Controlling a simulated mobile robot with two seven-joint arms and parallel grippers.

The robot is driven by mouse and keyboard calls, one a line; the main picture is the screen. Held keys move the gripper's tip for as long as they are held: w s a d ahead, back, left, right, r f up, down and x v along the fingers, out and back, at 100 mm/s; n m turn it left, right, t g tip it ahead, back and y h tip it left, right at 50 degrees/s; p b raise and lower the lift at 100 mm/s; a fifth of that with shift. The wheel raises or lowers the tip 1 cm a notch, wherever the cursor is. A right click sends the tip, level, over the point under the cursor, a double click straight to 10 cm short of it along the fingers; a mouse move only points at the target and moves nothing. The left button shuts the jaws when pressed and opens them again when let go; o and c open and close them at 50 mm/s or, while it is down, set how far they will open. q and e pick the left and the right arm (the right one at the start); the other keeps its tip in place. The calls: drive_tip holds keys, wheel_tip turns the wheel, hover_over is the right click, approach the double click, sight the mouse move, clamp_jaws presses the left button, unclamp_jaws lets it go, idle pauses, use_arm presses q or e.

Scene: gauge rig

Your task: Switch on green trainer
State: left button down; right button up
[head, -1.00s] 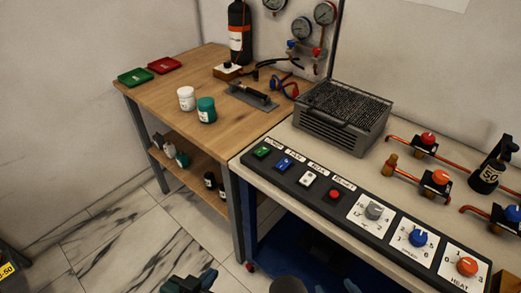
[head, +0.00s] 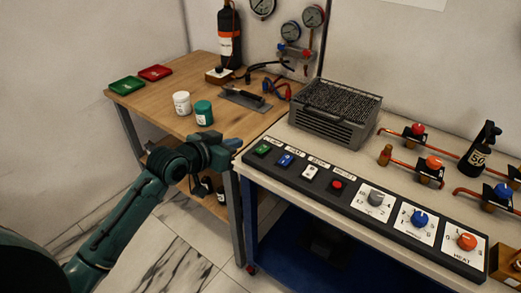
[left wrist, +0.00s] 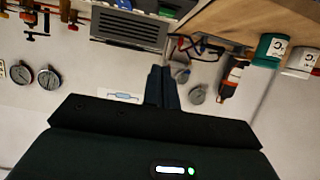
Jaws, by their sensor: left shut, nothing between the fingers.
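The green switch (head: 262,149) is at the left end of the black control panel (head: 391,230) on the bench's front edge, with a small label above it. It also shows at the top of the left wrist view (left wrist: 166,12). My left gripper (head: 233,143) is shut and empty, just left of the panel's left end and apart from the green switch. Its closed fingers (left wrist: 161,72) show in the left wrist view. My right gripper is not in view. I cannot read which way the switch is set.
A blue switch (head: 286,160), a white switch (head: 311,171) and a red button (head: 337,185) follow to the right, then several dials. A grey metal grill box (head: 330,128) stands behind the panel. A white jar (head: 182,103) and a teal jar (head: 203,113) stand on the wooden table.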

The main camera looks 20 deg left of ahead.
use_arm(q)
hover_over(255, 158)
wheel_tip(255, 158, down, 3)
drive_tip(key=shift+f, duration=0.2)
wheel_tip(255, 158, down, 3)
drive_tip(key=shift+f, duration=0.6)
